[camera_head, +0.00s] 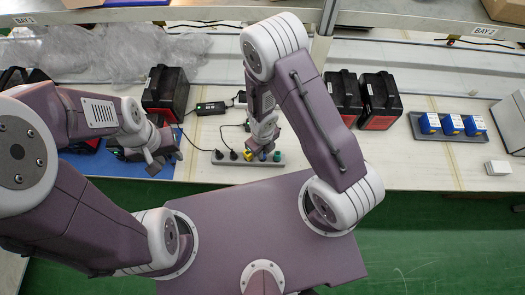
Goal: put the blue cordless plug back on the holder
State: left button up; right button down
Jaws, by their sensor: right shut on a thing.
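The holder (226,160) is a dark grey strip near the table's front edge, with a row of plugs along it. Black plugs stand on its left part, a yellow plug (247,155) at its middle and a green plug (277,155) at its right end. The blue cordless plug (263,156) shows between the yellow and green ones. My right gripper (261,151) is right above it and shut on it. Whether the plug touches the holder is hidden by the gripper. My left gripper (164,160) is over the blue mat, away from the holder; its finger gap is unclear.
Black cases (165,92) stand behind and on both sides. A black adapter (211,108) with cables lies behind the holder. Blue blocks sit in a grey tray (447,133) at the right, near a small white box (497,168). Clear plastic wrap (95,60) covers the back left.

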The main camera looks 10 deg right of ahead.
dwell(0.3)
dwell(0.4)
jog(key=c, duration=1.3)
grip_release()
jog(key=shift+c, duration=0.2)
notch_tip(320, 180, up, 9)
jog(key=p, duration=0.9)
jog(key=shift+f, duration=0.1)
